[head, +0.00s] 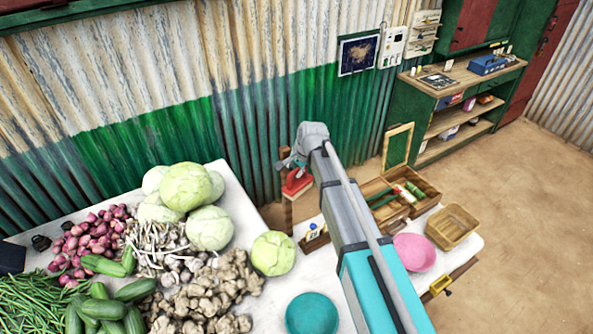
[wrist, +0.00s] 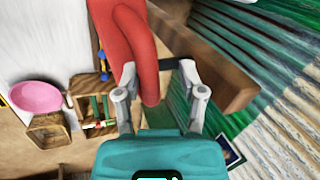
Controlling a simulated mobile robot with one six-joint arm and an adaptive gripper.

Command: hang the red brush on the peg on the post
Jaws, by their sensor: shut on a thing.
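The red brush (head: 297,183) hangs at my gripper (head: 296,162) beside the wooden post (head: 288,216) in the head view. In the wrist view the red brush (wrist: 137,45) fills the upper middle, its rounded end between the two fingers of my gripper (wrist: 157,72). My gripper is shut on it. The brown post (wrist: 232,80) shows just right of the fingers in the wrist view, close to the brush. I cannot make out the peg; brush and gripper cover that side of the post. I cannot tell whether the brush touches the post.
The white table carries cabbages (head: 210,228), ginger (head: 215,290), a teal bowl (head: 312,314), a pink bowl (head: 414,252), a wicker basket (head: 453,227) and an open wooden box (head: 375,190). The corrugated wall (head: 250,110) stands close behind the post. Floor is clear at the right.

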